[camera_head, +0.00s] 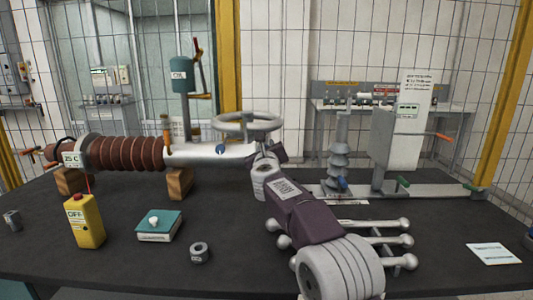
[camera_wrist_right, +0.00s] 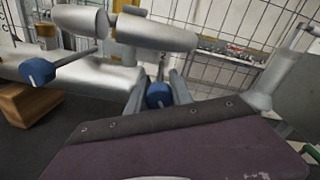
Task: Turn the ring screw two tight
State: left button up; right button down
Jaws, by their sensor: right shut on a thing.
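A blue-headed screw (camera_wrist_right: 158,96) sits between the two fingers of my right gripper (camera_wrist_right: 157,88) in the right wrist view. The gripper is shut on it, below the grey ring (camera_wrist_right: 158,33). In the head view my right gripper (camera_head: 264,163) is at the right end of the silver bushing tube (camera_head: 208,152), under the ring (camera_head: 248,122), and hides the held screw. A second blue-headed screw (camera_head: 220,149) stands out from the tube to the left; it also shows in the wrist view (camera_wrist_right: 38,71). My left gripper is not in view.
The brown ribbed bushing (camera_head: 127,153) rests on wooden blocks (camera_head: 179,184). A grey ribbed insulator (camera_head: 340,158) stands right of the gripper.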

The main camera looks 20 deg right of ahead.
jog(key=m+b, duration=0.2)
jog(key=m, duration=0.2)
jog(key=shift+m, duration=0.7)
jog(key=c, duration=1.1)
grip_release()
jog(key=shift+w+a, duration=0.1)
jog(key=shift+c, duration=0.2)
